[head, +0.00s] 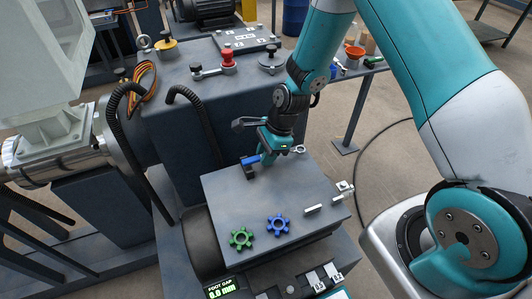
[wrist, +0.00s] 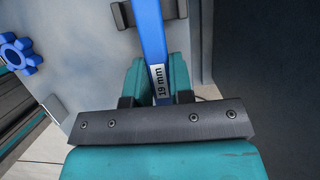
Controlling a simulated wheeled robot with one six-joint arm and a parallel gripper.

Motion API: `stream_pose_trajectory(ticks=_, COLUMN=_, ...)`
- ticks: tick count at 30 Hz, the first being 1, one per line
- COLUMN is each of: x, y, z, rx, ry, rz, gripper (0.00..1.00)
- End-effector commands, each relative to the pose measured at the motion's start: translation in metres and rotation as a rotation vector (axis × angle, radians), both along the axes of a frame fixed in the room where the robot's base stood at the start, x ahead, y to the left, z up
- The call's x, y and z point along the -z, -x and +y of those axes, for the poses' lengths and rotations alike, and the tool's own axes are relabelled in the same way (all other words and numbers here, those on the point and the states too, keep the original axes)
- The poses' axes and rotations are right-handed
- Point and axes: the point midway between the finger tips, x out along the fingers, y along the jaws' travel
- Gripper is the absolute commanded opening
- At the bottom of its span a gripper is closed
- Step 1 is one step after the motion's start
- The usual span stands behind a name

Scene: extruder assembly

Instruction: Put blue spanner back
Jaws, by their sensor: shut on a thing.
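The blue spanner (head: 250,160) is in my gripper (head: 264,155), over the far edge of the grey machine top. In the wrist view, its flat blue handle (wrist: 150,35) runs up from between the two teal fingers of my gripper (wrist: 158,85), with a white "19 mm" label near the grip. My gripper is shut on this handle. A small metal ring end (head: 299,149) shows just right of the gripper; I cannot tell for sure whether it belongs to the spanner. The spanner's far end is out of the wrist view.
On the grey top (head: 235,190) lie a green star-shaped coupling piece (head: 242,238), a blue one (head: 278,224) and small metal parts (head: 325,202). Behind is a cabinet with a red-knobbed part (head: 228,62). A bench with tools (head: 360,62) stands at back right. A black hose (head: 195,110) curves left of the gripper.

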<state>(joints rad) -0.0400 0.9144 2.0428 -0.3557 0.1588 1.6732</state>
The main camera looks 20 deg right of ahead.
Motion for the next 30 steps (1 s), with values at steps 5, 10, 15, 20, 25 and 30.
stream_pose_trajectory(ticks=5, x=0.005, y=0.0, z=0.0, rx=0.0, ry=0.0, rz=0.0, gripper=0.0)
stream_pose_trajectory(ticks=10, x=0.009, y=0.0, z=0.0, rx=0.0, ry=0.0, rz=-0.001, gripper=0.0)
stream_pose_trajectory(ticks=15, x=0.014, y=0.0, z=0.0, rx=0.0, ry=0.0, rz=0.0, gripper=0.0)
stream_pose_trajectory(ticks=20, x=0.014, y=0.0, z=0.0, rx=0.0, ry=0.0, rz=0.0, gripper=0.0)
stream_pose_trajectory(ticks=25, x=0.014, y=0.0, z=0.0, rx=0.0, ry=0.0, rz=0.0, gripper=0.46)
stream_pose_trajectory(ticks=30, x=0.014, y=0.0, z=0.0, rx=0.0, ry=0.0, rz=0.0, gripper=0.51)
